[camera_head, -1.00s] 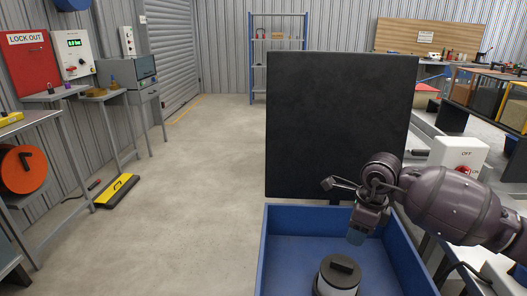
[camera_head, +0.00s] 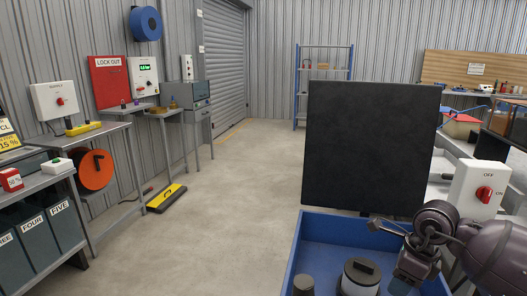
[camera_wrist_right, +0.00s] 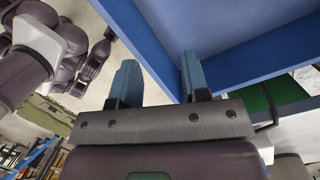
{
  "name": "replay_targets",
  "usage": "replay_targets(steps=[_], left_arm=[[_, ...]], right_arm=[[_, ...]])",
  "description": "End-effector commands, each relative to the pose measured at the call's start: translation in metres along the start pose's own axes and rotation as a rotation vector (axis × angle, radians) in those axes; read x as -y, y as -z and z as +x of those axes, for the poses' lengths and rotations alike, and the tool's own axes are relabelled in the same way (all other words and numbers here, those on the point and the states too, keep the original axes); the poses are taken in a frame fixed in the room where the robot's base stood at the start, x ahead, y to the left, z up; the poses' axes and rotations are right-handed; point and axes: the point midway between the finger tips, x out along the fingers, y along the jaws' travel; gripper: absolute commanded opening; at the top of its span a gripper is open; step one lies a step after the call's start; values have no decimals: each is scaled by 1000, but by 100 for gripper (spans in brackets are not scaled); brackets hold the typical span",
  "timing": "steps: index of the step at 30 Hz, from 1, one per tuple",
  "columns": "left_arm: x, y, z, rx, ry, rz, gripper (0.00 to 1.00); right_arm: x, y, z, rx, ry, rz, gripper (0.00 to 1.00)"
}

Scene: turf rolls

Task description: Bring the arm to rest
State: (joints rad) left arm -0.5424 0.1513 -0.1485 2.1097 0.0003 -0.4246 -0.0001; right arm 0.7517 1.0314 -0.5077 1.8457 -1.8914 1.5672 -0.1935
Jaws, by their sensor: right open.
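My right arm comes in from the lower right in the head view. Its gripper (camera_head: 404,284) points down over the right part of a blue tray (camera_head: 297,250). In the right wrist view the two blue fingers of this gripper (camera_wrist_right: 160,76) stand apart with nothing between them. The blue tray (camera_wrist_right: 245,58) shows beyond the fingers there; I cannot tell whether they touch it. My left gripper is in neither view.
A black upright panel (camera_head: 370,145) stands behind the tray. A white cylinder with a dark top (camera_head: 360,279) is in the tray. A white switch box (camera_head: 477,188) stands close to my right arm.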

Motion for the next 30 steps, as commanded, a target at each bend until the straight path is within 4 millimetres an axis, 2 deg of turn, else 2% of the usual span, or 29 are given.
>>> replay_targets(steps=[1,3,9,15,18,21,25,30], left_arm=[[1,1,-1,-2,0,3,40],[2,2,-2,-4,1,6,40],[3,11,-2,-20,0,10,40],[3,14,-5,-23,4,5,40],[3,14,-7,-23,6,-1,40],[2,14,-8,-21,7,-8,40],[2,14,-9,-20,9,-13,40],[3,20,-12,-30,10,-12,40]], right_arm=[[-16,-4,12,44,-62,9,42],[-34,-10,24,111,-138,27,42],[-92,-30,46,336,-393,127,42],[-154,-51,49,645,-735,385,42],[-171,-57,42,804,-903,579,42],[-177,-56,35,948,-1054,806,42],[-172,-43,33,1113,-1219,1146,42],[-156,-4,48,1273,-1372,1658,42]])
